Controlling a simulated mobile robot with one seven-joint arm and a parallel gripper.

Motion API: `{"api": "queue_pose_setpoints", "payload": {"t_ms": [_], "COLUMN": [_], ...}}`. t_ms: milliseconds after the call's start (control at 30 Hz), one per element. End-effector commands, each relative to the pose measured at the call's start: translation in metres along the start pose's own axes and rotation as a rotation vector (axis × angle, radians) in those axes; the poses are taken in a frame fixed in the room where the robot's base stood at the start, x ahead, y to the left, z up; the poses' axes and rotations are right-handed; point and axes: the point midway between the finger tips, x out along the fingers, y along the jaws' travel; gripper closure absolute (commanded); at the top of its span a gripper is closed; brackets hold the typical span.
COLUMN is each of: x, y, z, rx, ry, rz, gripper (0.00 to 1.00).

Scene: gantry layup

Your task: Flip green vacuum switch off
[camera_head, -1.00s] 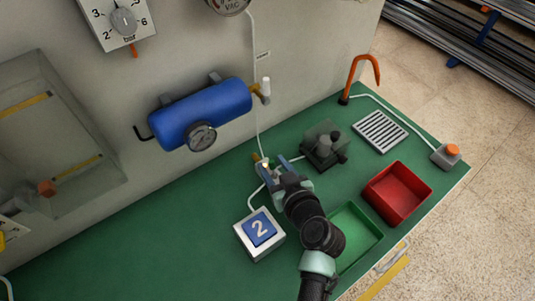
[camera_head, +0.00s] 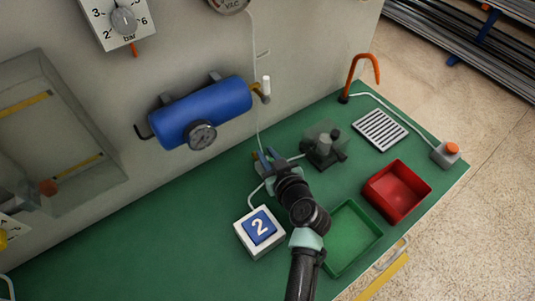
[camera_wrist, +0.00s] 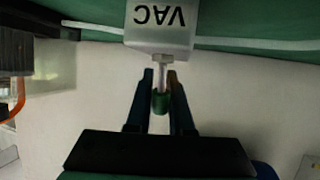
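The green vacuum switch (camera_wrist: 160,101) shows in the wrist view as a metal lever with a green tip. It stands out from a light grey box marked VAC (camera_wrist: 160,38), whose lettering appears upside down. My gripper (camera_wrist: 160,82) has its two dark fingers close on either side of the green tip, seemingly touching it. In the head view my gripper (camera_head: 267,156) is low over the green bench near the wall, with its fingers close together. It hides most of the switch there.
Right of my gripper are a dark clamp-like device (camera_head: 324,146), a green tray (camera_head: 352,238) and a red tray (camera_head: 397,192). A blue tank (camera_head: 200,112) hangs on the wall above.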

Motion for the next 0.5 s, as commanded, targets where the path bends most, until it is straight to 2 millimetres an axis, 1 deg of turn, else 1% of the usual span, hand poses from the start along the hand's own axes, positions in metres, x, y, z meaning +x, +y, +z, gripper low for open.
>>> {"api": "queue_pose_setpoints", "payload": {"t_ms": [333,500], "x": [0.0005,0.0016], "y": [-0.0003,0.0006], "z": [0.0017,0.0049], "rx": [0.002,0.012], "ry": [0.005,0.049], "rz": [-0.001,-0.002], "gripper": [1.00,1.00]}}
